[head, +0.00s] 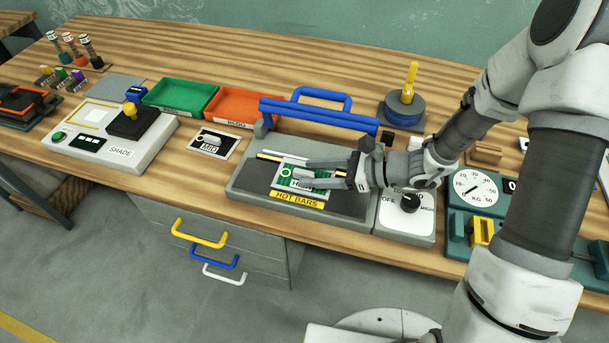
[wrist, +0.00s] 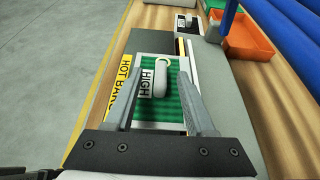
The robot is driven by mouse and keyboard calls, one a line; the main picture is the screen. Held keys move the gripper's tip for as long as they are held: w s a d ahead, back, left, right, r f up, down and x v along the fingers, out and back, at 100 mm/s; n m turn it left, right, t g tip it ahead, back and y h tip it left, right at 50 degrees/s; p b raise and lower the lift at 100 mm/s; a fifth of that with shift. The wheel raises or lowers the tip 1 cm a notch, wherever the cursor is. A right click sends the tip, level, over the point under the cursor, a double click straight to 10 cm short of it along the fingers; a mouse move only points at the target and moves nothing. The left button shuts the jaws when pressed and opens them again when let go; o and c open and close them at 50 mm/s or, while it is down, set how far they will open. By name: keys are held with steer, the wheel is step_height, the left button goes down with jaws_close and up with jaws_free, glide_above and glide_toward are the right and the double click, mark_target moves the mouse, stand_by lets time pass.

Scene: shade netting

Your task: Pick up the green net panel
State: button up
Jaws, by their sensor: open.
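The green net panel (wrist: 175,104) has a white frame, a "HIGH" label and a pale rounded grip (wrist: 161,79). It lies flat on the dark bed of the hot-bar machine (head: 252,181), behind the yellow "HOT BARS" label. In the head view the panel (head: 321,184) is partly covered by my gripper (head: 303,174). My gripper is open; in the wrist view its two fingers (wrist: 158,82) stand on either side of the grip, with space between. I cannot tell how far the fingertips are above the panel.
A "MID" panel (head: 214,143) lies left of the machine. Green (head: 181,96) and orange (head: 241,105) trays stand behind. The blue bar with its handle (head: 318,114) is raised behind the bed. A control box with a knob (head: 408,216) and a dial scale (head: 473,190) are to the right.

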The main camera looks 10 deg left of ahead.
steer(key=shift+x, duration=1.35)
jaws_close()
